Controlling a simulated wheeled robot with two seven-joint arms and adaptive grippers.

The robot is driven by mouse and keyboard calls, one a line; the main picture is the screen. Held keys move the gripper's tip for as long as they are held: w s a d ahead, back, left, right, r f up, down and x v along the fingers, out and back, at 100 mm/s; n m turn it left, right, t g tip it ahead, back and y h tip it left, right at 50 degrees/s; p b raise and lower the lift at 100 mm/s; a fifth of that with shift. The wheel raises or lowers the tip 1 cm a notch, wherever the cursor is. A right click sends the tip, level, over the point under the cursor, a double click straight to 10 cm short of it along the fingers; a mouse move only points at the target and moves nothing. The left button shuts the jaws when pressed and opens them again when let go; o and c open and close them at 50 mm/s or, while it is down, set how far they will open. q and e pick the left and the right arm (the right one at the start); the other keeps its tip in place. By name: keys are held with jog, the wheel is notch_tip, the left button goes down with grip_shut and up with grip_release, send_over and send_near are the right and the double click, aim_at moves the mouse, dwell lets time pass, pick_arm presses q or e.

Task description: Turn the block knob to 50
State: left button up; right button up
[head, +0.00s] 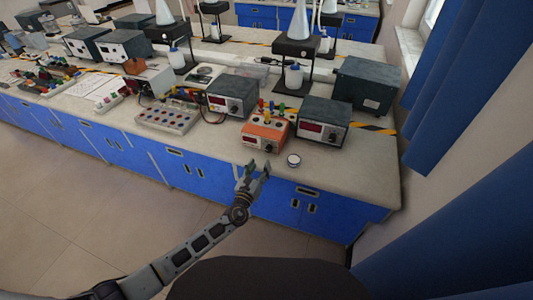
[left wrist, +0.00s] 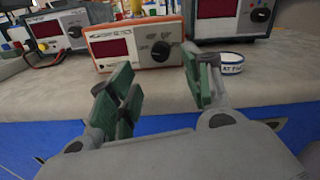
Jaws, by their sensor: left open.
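An orange-framed meter (head: 263,134) stands near the front edge of the bench. In the left wrist view the meter (left wrist: 97,50) shows a dark red display on its left and a black round knob (left wrist: 160,51) on its right. The marks around the knob are too small to read. My left gripper (head: 256,171) is open and empty in front of the bench edge, below the meter's front. In the left wrist view its green-padded fingers (left wrist: 160,85) stand apart, with the knob seen between and beyond them, not touched. My right gripper is not in view.
A small white round container (head: 293,160) sits right of the orange meter. Grey meters (head: 322,124) and (head: 232,96) stand on either side, each with its own knob. The bench top (head: 350,180) at front right is clear. Blue drawers (head: 205,178) lie below.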

aim_at(268, 150)
pick_arm(q)
jog(key=x, duration=0.4)
jog(key=shift+w+d, duration=0.1)
jog(key=shift+w, duration=0.05)
jog(key=shift+x, duration=1.7)
jog(key=shift+w, duration=0.3)
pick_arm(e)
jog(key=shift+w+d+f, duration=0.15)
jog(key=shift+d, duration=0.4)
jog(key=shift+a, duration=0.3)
pick_arm(q)
jog(key=c, duration=1)
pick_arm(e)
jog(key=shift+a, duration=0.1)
